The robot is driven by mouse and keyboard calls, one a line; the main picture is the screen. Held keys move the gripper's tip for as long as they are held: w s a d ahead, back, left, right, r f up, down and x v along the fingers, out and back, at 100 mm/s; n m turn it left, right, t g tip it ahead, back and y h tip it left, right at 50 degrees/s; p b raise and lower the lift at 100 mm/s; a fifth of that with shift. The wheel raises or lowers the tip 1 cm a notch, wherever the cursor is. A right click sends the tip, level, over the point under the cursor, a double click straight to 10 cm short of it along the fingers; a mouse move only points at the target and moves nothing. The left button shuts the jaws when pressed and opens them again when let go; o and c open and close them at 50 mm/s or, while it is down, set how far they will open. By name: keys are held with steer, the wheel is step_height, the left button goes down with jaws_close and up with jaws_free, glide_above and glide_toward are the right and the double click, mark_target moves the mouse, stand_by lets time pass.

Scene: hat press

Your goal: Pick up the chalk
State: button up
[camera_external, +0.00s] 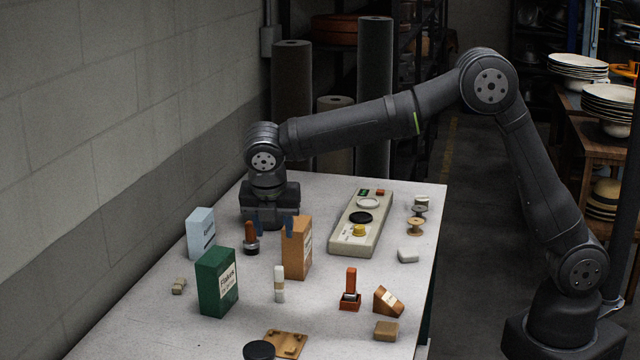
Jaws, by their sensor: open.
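A small white rounded block (408,255), which looks like the chalk, lies on the right side of the table. I cannot be certain, as a pale upright stick (279,284) with a beige band also stands near the table's middle. My gripper (273,230) is at the back left of the table, pointing down, with its fingers apart and nothing seen between them. It is well to the left of the white block and behind the pale stick. An orange-brown box (298,250) overlaps the right finger in this view; contact cannot be told.
A brown-handled stamp (251,238) stands by the left finger. A green box (217,282) and pale blue box (201,234) stand left. A control panel (361,224) lies behind the white block, with spools (416,226) alongside. A red-orange stamp (350,289) stands in front.

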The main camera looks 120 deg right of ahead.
mark_target(278, 274)
steer(key=x, duration=0.7)
steer(key=w+x, duration=0.1)
steer(key=x, duration=0.3)
steer(key=shift+a+f, duration=0.2)
steer(key=shift+f, duration=0.15)
steer(key=shift+a+x, duration=0.2)
steer(key=shift+x, duration=1.15)
steer(key=shift+a+x, duration=0.15)
steer(key=shift+x, duration=1.25)
steer(key=shift+s, duration=0.1)
jaws_close()
